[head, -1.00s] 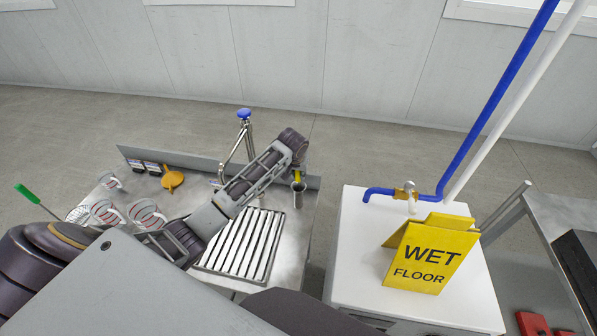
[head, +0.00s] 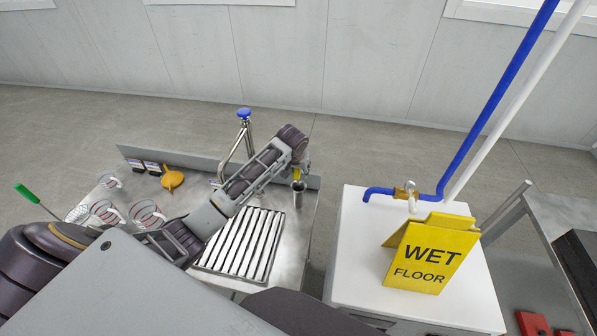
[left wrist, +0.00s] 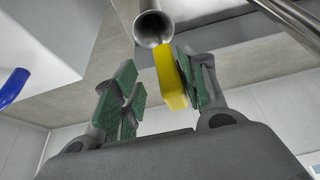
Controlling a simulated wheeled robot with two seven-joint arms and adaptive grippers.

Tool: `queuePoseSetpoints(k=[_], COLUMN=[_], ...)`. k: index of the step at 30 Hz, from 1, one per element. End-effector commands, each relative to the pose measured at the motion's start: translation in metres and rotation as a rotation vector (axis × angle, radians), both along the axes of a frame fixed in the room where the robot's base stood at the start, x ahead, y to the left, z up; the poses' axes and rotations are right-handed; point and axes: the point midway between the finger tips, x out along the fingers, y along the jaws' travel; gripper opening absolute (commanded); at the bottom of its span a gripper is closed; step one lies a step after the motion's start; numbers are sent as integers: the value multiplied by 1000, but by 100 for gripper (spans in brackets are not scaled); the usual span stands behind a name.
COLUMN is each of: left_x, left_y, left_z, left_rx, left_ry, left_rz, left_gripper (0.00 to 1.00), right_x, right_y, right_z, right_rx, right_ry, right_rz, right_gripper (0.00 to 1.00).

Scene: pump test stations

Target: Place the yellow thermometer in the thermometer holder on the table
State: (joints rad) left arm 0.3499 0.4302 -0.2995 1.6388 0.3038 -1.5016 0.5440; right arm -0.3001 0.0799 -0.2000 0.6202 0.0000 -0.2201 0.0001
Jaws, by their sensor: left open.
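The yellow thermometer (left wrist: 169,78) shows between the open fingers of my left gripper (left wrist: 155,92) in the left wrist view. It lies close along the right finger pad, with a clear gap to the left pad. Its far end meets the rim of a round steel cup, the thermometer holder (left wrist: 151,28); I cannot tell whether it is inside the rim. In the head view the holder (head: 298,190) stands at the right edge of the table, with a bit of the yellow thermometer (head: 297,172) above it, below my left gripper (head: 298,165). My right gripper is not in view.
A slatted drain tray (head: 240,245) lies left of the holder, with a blue-topped tap (head: 244,114) behind. Glass beakers (head: 147,213) and an orange funnel (head: 172,179) stand further left. A white cabinet with a wet floor sign (head: 430,255) stands to the right.

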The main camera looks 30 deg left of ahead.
Motion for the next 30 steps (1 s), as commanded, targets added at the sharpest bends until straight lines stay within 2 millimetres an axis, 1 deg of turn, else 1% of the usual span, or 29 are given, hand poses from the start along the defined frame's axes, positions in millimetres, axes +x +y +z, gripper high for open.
queuePoseSetpoints(k=[8,21,24,30], left_x=[-11,-32,-36,-40], left_y=[-2,-8,-9,-10], left_z=[27,78,87,96], left_rx=[1,0,0,1], left_ry=[-2,-1,-1,0], left_rz=[0,0,0,0], left_gripper=[42,42,42,42], right_x=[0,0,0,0], right_y=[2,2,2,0], right_z=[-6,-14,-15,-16], right_rx=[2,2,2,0], right_ry=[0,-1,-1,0], right_rz=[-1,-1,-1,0], right_gripper=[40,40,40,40])
